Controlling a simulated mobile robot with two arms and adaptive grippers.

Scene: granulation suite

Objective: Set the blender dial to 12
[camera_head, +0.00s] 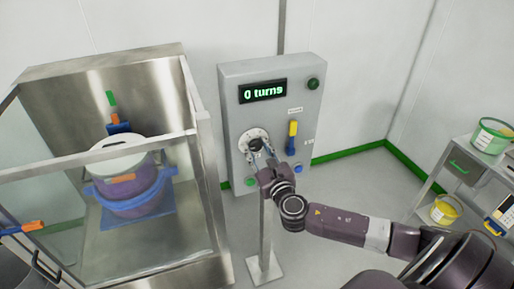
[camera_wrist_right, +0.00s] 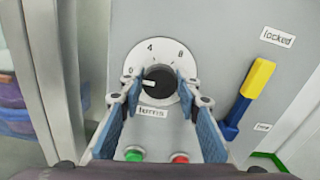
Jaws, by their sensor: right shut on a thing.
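The blender dial is a black knob (camera_head: 255,144) on a round white plate, on the front of a grey control box (camera_head: 232,100). In the right wrist view the knob (camera_wrist_right: 157,82) has a white mark pointing left, toward the 0. The numbers 4 and 8 also show, with a "turns" label below. The green display (camera_head: 263,91) reads "0 turns". My right gripper (camera_head: 259,151) is at the dial; in the wrist view its fingers (camera_wrist_right: 158,92) stand on both sides of the knob, shut on it. The fingers hide part of the plate. My left gripper is not in view.
A yellow and blue lever (camera_head: 292,138) stands right of the dial, near a "locked" label (camera_wrist_right: 277,37). Green (camera_wrist_right: 135,154) and red (camera_wrist_right: 180,158) buttons sit below the dial. A glass-fronted steel enclosure (camera_head: 205,180) stands left. A shelf (camera_head: 430,181) with tubs is at the right.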

